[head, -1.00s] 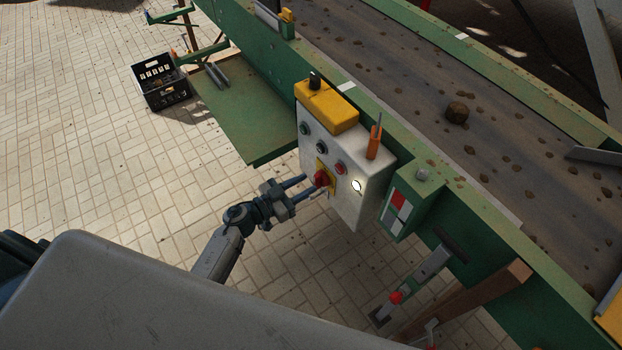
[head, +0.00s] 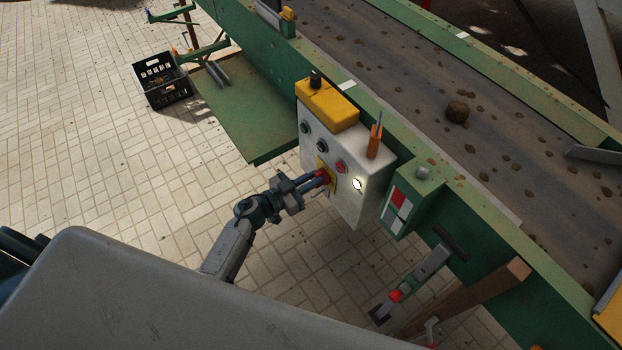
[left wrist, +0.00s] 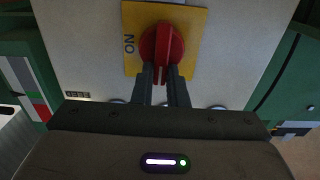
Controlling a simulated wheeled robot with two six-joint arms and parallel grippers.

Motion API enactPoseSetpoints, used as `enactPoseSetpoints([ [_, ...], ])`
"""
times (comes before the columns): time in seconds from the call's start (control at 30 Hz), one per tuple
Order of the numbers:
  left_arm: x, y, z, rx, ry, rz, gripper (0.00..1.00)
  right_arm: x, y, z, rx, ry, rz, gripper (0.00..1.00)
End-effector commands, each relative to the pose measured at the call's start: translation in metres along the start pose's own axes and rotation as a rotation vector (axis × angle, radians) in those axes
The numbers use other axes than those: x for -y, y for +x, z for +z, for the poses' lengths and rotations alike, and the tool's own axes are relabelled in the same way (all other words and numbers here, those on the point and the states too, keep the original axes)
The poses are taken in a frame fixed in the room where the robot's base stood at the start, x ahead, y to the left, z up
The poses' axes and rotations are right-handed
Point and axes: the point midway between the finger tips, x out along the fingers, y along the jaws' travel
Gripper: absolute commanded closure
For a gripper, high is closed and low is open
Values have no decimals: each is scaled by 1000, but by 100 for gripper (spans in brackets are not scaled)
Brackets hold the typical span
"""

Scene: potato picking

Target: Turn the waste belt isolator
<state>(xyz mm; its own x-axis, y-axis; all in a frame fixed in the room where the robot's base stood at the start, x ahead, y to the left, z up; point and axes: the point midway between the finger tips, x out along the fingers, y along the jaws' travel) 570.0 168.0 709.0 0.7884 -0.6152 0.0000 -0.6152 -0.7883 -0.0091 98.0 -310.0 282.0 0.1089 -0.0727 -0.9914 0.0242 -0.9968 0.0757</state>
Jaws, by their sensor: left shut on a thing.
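The isolator is a red rotary knob (head: 322,176) on a yellow plate (head: 331,184), on the front of a pale control box (head: 348,205). In the left wrist view the red knob (left wrist: 162,44) fills the top middle, and the yellow plate (left wrist: 195,20) carries the word ON at its left. The knob's grip bar points along the line of my fingers. My left gripper (head: 319,178) is shut on the knob; in the left wrist view its two fingers (left wrist: 162,76) reach the bar's near end from both sides. My right gripper is not in view.
Push buttons (head: 321,146) and a lit white lamp (head: 357,184) sit near the knob. A yellow box (head: 327,105) and an orange-handled tool (head: 374,141) are on top. The green conveyor frame (head: 280,62) runs behind. A black crate (head: 163,82) stands on the floor.

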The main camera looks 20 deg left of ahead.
Motion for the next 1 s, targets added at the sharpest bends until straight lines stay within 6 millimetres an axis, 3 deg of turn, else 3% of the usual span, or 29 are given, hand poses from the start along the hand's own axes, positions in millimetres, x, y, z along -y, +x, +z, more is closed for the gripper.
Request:
enactPoseSetpoints([
  [0.37,-4,0,-1,0,174,0,100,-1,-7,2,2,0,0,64],
  [1.0,-14,0,7,0,774,0,100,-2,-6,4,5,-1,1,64],
])
